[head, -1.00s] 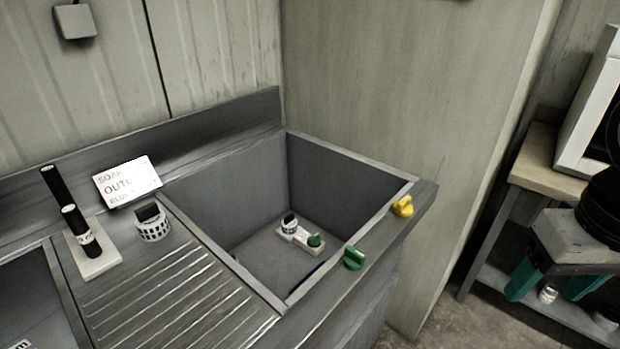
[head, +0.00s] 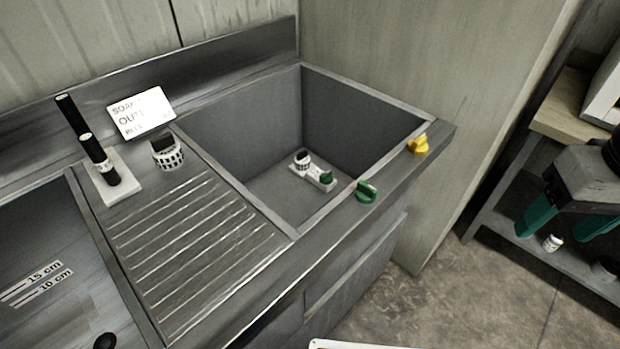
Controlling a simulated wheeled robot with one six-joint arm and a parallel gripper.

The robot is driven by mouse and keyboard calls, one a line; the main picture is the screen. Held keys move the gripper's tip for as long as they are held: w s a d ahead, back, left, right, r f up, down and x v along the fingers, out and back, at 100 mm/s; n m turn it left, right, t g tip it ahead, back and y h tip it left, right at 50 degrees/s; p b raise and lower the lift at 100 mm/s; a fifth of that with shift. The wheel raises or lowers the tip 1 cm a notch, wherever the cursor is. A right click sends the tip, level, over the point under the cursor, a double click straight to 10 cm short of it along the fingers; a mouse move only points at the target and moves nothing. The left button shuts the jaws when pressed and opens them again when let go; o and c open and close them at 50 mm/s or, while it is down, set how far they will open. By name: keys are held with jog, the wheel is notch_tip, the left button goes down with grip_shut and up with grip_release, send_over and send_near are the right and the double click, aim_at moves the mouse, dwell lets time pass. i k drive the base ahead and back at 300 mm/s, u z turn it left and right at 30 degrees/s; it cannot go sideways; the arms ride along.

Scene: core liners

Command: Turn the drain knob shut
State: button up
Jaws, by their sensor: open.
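A green knob (head: 367,192) and a yellow knob (head: 418,145) sit on the front rim of the right-hand sink (head: 245,130). On that sink's floor a pale plate (head: 313,174) carries a checkered black-and-white piece (head: 301,160) and a small green knob (head: 326,178). I cannot tell which of these is the drain knob, nor whether it is open. My gripper (head: 553,231) is at the right, with two teal fingers apart and pointing down. It is empty, in front of a shelf and well right of the knobs.
A ribbed drainboard (head: 185,240) lies left of the sink, with two black upright handles (head: 100,160), a checkered dial (head: 167,152) and a partly legible sign (head: 141,112). A left basin (head: 40,235) bears 15 cm and 10 cm marks.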

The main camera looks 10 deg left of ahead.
aim_at(418, 146)
jog(key=k, duration=0.5)
jog(key=z, duration=1.1)
jog(key=i, duration=0.95)
jog(key=u, duration=1.65)
